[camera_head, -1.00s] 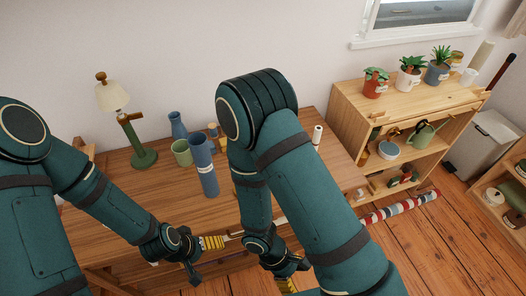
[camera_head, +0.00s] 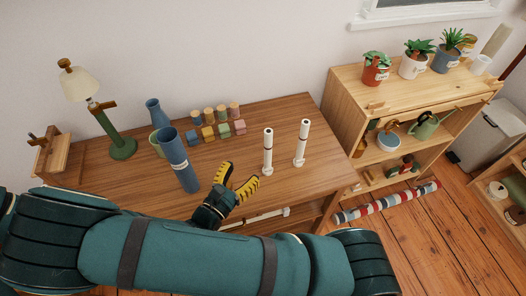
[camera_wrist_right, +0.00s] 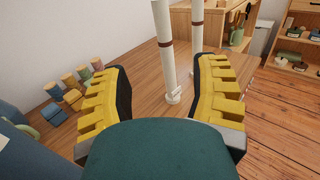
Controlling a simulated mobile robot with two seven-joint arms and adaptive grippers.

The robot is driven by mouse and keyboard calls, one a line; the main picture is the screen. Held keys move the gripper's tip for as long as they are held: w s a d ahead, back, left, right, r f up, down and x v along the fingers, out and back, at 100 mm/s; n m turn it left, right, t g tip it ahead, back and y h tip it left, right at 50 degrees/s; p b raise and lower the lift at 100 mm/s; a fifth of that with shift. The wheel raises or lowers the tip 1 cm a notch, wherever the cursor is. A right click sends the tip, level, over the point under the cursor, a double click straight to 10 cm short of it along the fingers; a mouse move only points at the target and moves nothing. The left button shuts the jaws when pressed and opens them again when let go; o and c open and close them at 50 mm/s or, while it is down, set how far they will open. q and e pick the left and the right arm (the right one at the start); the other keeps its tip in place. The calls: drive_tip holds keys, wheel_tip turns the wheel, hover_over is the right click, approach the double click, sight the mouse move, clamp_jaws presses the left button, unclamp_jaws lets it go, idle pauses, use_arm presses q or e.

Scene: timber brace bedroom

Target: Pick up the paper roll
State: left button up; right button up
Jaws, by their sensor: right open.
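Two slim white upright rolls stand on the wooden table (camera_head: 118,200), a nearer roll (camera_head: 268,153) and a farther roll (camera_head: 302,143), each with a dark band. A thick blue roll (camera_head: 178,160) with a pale label stands to their left. I cannot tell which one is the paper roll. My right gripper (camera_head: 242,176) is open and empty, low over the table, left of the white rolls. In the right wrist view the nearer white roll (camera_wrist_right: 166,50) shows beyond the gap between the yellow fingers, untouched. My left gripper is out of view.
Several coloured blocks (camera_head: 208,133), a blue vase (camera_head: 155,113) and a green lamp (camera_head: 122,148) stand on the table. A shelf (camera_head: 345,108) with potted plants is at the right. A striped roll (camera_head: 390,202) lies on the floor.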

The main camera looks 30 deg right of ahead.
sight(266, 146)
drive_tip(key=x, duration=0.7)
drive_tip(key=shift+d+f, duration=0.1)
drive_tip(key=shift+d, duration=0.3)
drive_tip(key=shift+f+b+x, duration=0.1)
drive_tip(key=shift+b+x, duration=0.25)
drive_tip(key=shift+x, duration=1)
drive_tip(key=shift+f+b+x, duration=0.15)
drive_tip(key=shift+b+x, duration=0.2)
drive_tip(key=shift+x, duration=1)
drive_tip(key=shift+s+d, duration=0.1)
clamp_jaws()
